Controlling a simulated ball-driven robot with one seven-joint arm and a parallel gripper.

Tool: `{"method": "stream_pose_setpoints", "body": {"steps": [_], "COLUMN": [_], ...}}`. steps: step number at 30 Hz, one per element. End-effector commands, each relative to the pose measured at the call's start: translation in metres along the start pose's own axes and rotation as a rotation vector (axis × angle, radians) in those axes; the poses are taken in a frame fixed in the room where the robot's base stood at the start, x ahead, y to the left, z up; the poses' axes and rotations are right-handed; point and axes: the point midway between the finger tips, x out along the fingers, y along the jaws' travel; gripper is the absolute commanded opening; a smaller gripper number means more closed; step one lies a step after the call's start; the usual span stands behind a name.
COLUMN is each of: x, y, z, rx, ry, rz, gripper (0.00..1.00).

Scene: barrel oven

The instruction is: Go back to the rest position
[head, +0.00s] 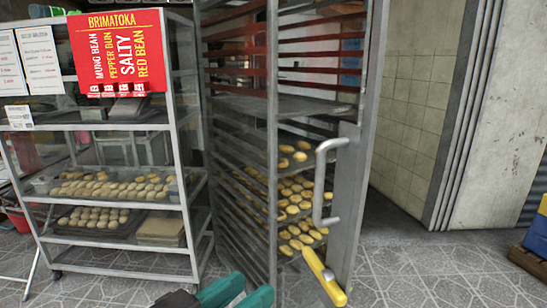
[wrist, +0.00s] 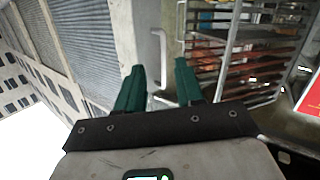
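My gripper (head: 242,292) shows at the bottom edge of the head view, with its two green fingers partly cut off by the frame. In the wrist view, the fingers of my gripper (wrist: 159,68) stand apart with nothing between them. A pale door handle (head: 323,185) on the tall metal rack oven is up and to the right of my gripper in the head view. The handle (wrist: 158,48) also shows beyond the fingertips in the wrist view, apart from them.
The tall rack (head: 240,160) holds several trays of buns. A yellow bar (head: 325,278) sticks out low beside it. A glass shelf cabinet (head: 115,225) with buns and a red sign (head: 118,50) stands left. Tiled floor (head: 430,270) is free at right, before blue and yellow crates (head: 537,236).

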Motion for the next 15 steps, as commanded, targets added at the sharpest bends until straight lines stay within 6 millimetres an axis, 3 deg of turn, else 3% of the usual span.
{"method": "stream_pose_setpoints", "body": {"steps": [8,11,15], "x": [0.071,0.104,0.142], "y": [0.028,0.052,0.106], "z": [0.064,0.103,0.173], "rx": [-0.177,-0.263,-0.376], "ry": [-0.206,-0.331,-0.555], "rz": [-0.02,-0.041,-0.098], "gripper": [0.37,0.37,0.37]}}
